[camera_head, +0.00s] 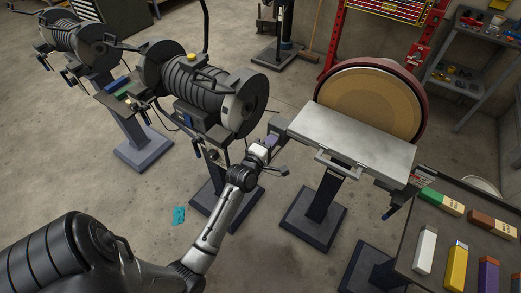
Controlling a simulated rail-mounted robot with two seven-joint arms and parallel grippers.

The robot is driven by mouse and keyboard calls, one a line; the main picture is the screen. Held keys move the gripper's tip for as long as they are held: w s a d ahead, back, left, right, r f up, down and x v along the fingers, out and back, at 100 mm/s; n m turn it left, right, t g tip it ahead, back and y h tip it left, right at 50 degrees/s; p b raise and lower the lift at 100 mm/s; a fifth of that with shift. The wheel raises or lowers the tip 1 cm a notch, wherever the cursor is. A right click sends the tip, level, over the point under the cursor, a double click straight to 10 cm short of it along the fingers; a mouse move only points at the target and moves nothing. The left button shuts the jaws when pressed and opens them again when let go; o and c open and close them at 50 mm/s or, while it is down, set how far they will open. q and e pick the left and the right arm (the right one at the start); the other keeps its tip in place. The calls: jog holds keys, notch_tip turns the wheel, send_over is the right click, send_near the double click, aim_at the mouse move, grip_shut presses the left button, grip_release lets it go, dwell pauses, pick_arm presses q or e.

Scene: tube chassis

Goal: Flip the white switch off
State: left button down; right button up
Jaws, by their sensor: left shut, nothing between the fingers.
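My left arm reaches from the lower left to the gap between the middle grinding machine (187,85) and the disc sander (375,103). Its gripper (271,143) is shut and empty, close to the left edge of the sander's grey work table (350,143). Contact with either machine cannot be told from this view. I cannot clearly make out the white switch; the gripper and wrist may hide it. My right gripper is not in view.
A dark bench (408,238) with several coloured bars stands at the lower right. Another grinding machine (75,40) is at the upper left. A tool shelf (470,85) stands at the right. A teal piece (179,216) lies on open concrete floor.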

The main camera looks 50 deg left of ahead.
pick_arm(q)
jog(key=r+p+v, duration=0.2)
jog(key=p+v, duration=0.1)
jog(key=v, duration=1.1)
jog(key=shift+p, duration=0.3)
jog(key=shift+w, duration=0.1)
